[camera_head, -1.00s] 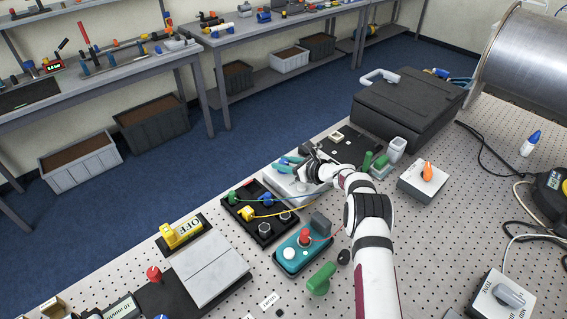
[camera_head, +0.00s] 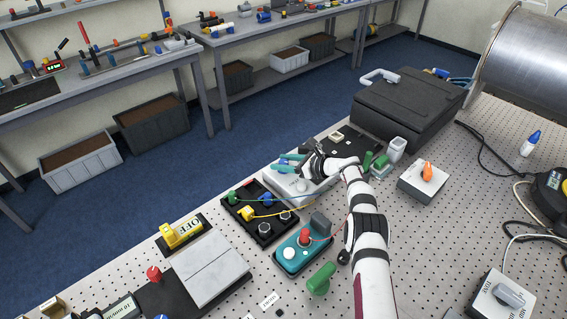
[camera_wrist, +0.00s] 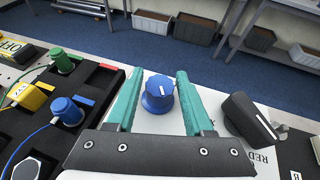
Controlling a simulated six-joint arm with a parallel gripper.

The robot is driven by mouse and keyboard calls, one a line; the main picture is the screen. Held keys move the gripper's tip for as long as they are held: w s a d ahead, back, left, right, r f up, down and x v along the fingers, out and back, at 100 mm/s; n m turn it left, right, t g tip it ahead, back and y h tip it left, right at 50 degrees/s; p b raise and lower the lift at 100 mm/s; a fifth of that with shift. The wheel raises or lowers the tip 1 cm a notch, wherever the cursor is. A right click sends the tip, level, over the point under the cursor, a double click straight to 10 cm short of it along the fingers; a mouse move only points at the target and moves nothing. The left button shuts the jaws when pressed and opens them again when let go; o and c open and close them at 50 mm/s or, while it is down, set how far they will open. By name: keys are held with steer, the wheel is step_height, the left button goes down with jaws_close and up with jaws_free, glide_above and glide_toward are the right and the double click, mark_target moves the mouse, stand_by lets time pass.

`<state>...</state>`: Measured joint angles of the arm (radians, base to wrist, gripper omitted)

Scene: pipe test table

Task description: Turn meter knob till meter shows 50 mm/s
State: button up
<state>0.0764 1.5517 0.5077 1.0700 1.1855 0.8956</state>
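A blue knob (camera_wrist: 158,95) with a white line on top stands on a white panel (camera_wrist: 222,94) in the wrist view. My gripper (camera_wrist: 160,73) is open, with one teal finger on each side of the knob and visible gaps between. Part of the panel also shows in the head view (camera_head: 279,183), where my gripper (camera_head: 288,162) is over it and hides much of it. I cannot make out the meter's reading in either view.
A black knob (camera_wrist: 249,118) with a white line stands right of my gripper. A black board (camera_wrist: 62,95) with green, yellow and blue plugs lies left. A large black case (camera_head: 408,105) stands beyond my arm.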

steer(key=shift+o, duration=1)
steer(key=v, duration=1.5)
steer(key=shift+s+d+r, duration=0.2)
steer(key=shift+d, duration=0.1)
steer(key=s+a+m+t+h, duration=0.5)
steer(key=a+m, duration=0.1)
steer(key=x, duration=1.5)
steer(key=shift+w+d+f, duration=0.1)
steer(key=shift+d, duration=0.1)
